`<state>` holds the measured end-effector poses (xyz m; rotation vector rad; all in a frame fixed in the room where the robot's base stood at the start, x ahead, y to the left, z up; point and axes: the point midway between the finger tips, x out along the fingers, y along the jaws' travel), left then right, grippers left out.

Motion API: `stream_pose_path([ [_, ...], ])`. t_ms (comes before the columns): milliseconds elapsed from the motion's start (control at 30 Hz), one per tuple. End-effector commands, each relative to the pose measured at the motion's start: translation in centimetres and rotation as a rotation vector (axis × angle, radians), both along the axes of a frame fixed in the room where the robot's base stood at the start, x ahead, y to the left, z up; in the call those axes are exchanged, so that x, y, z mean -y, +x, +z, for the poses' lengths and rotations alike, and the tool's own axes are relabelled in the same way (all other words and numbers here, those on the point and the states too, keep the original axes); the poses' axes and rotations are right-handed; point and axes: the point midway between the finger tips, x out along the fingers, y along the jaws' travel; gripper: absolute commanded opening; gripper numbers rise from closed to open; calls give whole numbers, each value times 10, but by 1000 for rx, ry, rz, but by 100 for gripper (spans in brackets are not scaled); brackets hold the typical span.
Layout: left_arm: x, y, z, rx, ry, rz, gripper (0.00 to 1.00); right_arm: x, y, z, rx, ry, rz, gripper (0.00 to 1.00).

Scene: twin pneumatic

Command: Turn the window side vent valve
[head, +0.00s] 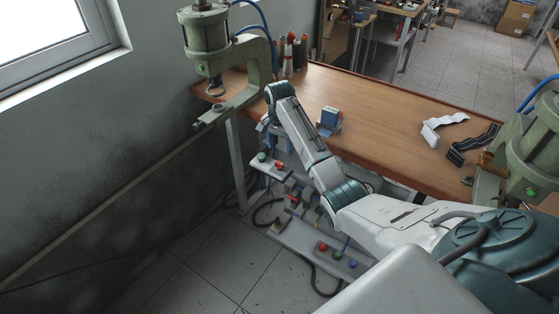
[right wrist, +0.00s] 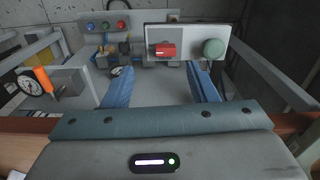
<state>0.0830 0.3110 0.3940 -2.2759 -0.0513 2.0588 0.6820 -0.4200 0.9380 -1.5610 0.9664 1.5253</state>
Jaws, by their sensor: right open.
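A pale panel (head: 268,165) below the table's window-side end carries a red valve handle (head: 279,166) and a green round knob (head: 262,157). In the right wrist view the red handle (right wrist: 165,50) lies sideways, left of the green knob (right wrist: 213,47). I cannot tell for sure that this handle is the vent valve. My right gripper (right wrist: 161,82) is open, its two blue fingers apart, with nothing between them. Its fingertips appear short of the panel. In the head view the hand hangs over the table edge and is partly hidden by my arm. My left gripper is not in view.
A green press (head: 207,45) stands at the table's window end, close to my right arm. A gauge (right wrist: 29,82) and an orange handle (right wrist: 43,78) sit left of my fingers. A lower panel has coloured knobs (head: 338,255). The wooden table (head: 385,120) is mostly clear.

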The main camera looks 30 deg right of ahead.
Motion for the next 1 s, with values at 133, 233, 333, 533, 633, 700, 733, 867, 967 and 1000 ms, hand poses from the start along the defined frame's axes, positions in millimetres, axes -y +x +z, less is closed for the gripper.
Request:
stream_pose_path([
  [133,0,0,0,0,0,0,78,7,13,16,-10,19,-62,53],
  [233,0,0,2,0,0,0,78,8,14,14,-13,21,-72,53],
  [333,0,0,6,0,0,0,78,8,13,2,-16,22,-72,53],
  [533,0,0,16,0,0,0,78,8,13,-35,-17,22,-71,53],
  [633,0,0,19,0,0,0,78,7,13,-54,-16,22,-70,53],
  [700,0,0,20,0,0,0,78,7,12,-65,-16,21,-69,53],
  [733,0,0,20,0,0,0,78,8,13,-70,-14,21,-69,53],
  [867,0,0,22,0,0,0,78,8,13,-83,-13,20,-69,53],
  [967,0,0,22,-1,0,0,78,8,13,-89,-12,20,-69,53],
  [1000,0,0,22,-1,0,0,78,8,13,-90,-12,20,-69,53],
])
